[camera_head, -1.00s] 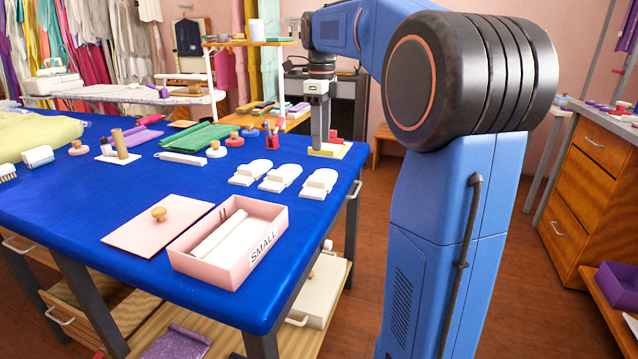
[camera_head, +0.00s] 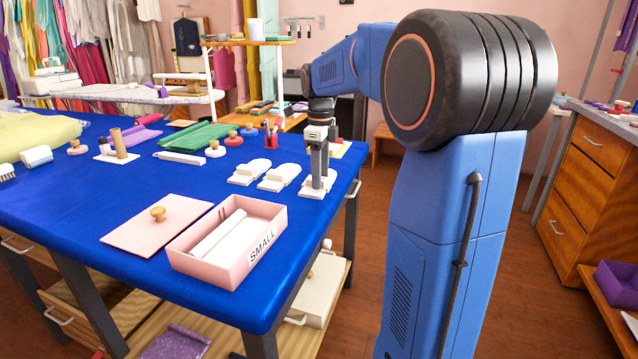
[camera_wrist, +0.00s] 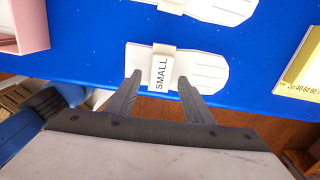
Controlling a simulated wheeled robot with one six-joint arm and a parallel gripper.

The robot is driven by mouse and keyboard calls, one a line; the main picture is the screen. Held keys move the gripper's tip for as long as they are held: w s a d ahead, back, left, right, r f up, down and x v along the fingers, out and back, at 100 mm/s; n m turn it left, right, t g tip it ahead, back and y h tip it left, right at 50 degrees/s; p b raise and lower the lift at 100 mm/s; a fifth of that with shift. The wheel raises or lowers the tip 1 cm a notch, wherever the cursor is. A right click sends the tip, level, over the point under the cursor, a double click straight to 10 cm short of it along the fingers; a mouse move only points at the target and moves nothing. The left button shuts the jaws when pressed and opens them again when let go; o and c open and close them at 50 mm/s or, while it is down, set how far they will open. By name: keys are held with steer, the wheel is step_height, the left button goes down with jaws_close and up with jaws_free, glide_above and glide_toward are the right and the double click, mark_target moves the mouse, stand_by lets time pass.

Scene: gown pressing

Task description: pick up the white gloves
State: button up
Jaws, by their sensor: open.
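Three flat white glove bundles lie in a row on the blue table near its right edge. The left bundle (camera_head: 249,172), the middle bundle (camera_head: 279,177) and the right bundle (camera_head: 313,190) show in the head view. My gripper (camera_head: 318,183) is open and pointing down over the right bundle. In the wrist view, my gripper (camera_wrist: 158,88) has its fingers on either side of the band marked SMALL on this white glove bundle (camera_wrist: 200,72). I cannot tell whether the fingertips touch the bundle or the table.
An open pink box (camera_head: 205,261) marked SMALL holds a white roll, with its pink lid (camera_head: 140,235) lying beside it. A yellow-edged pad (camera_wrist: 300,65) lies right of the gloves in the wrist view. The blue table (camera_head: 110,205) is bare at front left.

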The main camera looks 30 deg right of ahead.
steer(key=shift+f, duration=0.1)
steer(key=c, duration=1.1)
steer(key=shift+c, duration=0.2)
step_height(320, 180, up, 10)
steer(key=shift+o, duration=1)
steer(key=shift+c, duration=1)
step_height(320, 180, up, 8)
